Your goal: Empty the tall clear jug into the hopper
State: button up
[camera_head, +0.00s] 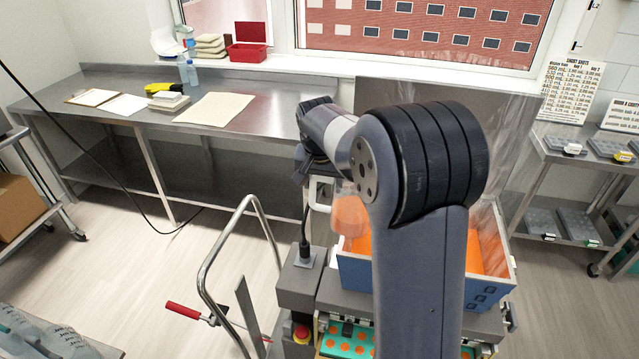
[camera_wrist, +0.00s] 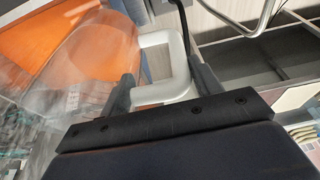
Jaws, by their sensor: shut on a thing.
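The clear jug (camera_head: 348,212) shows at the left side of the hopper (camera_head: 358,270) in the head view, partly hidden by my arm. Orange shows in or through the jug; I cannot tell whether it is contents or the hopper behind. The hopper is a blue-walled box with orange inside. My gripper (camera_wrist: 163,88) is shut on the jug's white handle (camera_wrist: 172,45) in the wrist view. The jug's clear body (camera_wrist: 95,50) fills the left of that view and looks tilted. Its mouth and any stream are not clear.
A depositor with green-and-orange moulds (camera_head: 345,338) and a red button (camera_head: 302,333) stands under the hopper. A bent metal rail (camera_head: 208,265) rises at its left. A steel bench (camera_head: 240,120) runs along the back wall. Shelves (camera_head: 570,160) stand at right.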

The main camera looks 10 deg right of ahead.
jog(key=shift+s+d+r+t+y, duration=0.2)
jog(key=shift+d+r+y, duration=0.15)
jog(key=shift+r, duration=0.15)
jog(key=shift+s+d+r+t+y, duration=0.1)
jog(key=shift+s+d+r+y, duration=0.2)
jog(key=shift+r, duration=0.2)
jog(key=shift+s+d+r+y, duration=0.1)
jog(key=shift+d+r+y, duration=0.15)
jog(key=shift+d+r, duration=0.15)
jog(key=shift+f, duration=0.1)
jog(key=shift+s+d+r+m+t+y+b, duration=0.2)
jog(key=shift+s+d+r+t+y+b, duration=0.05)
jog(key=shift+d+r+y, duration=0.2)
jog(key=shift+s+d+r+m+t+y+b, duration=0.25)
jog(key=shift+d+r+y, duration=0.1)
jog(key=shift+d, duration=0.1)
jog(key=shift+d, duration=0.1)
